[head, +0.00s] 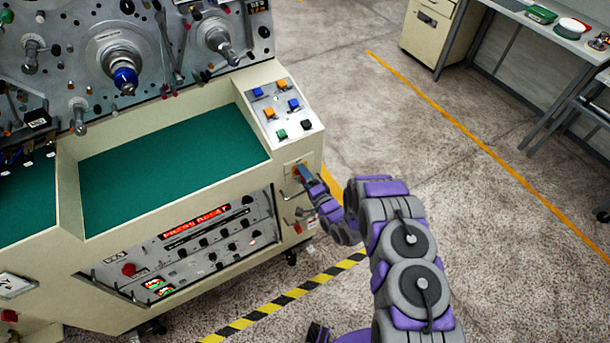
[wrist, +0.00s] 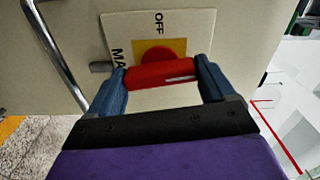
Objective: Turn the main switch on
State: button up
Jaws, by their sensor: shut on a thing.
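The main switch is a red handle (wrist: 160,75) on a yellow and white plate (wrist: 172,23) on the cream machine's side panel. "OFF" shows at the plate's top and part of "MA" at its left in the wrist view. My gripper (wrist: 163,78) is shut on the red handle, with one blue finger at each end of it. The handle lies across the plate, nearly level in the wrist view. In the head view my gripper (head: 303,174) is at the panel's right end, below the button box, and hides most of the switch.
The winding machine (head: 140,270) has a green work surface (head: 170,170) and a button panel (head: 282,110) above the switch. A metal bar (wrist: 62,55) stands left of my gripper in the wrist view. Open floor (head: 410,130) lies to the right, with a desk farther off.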

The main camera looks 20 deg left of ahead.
jog(key=shift+d+m+p, duration=0.1)
jog(key=shift+m+p, duration=0.2)
jog(key=shift+m, duration=0.3)
jog(key=shift+f+m, duration=0.1)
jog(key=shift+m, duration=0.2)
jog(key=shift+w, duration=0.1)
jog(key=o, duration=0.9)
jog(key=shift+w, duration=0.1)
jog(key=p+v, duration=0.1)
jog(key=v, duration=1.6)
jog(key=shift+s+f, duration=0.1)
jog(key=shift+s, duration=0.15)
jog(key=shift+w, duration=0.1)
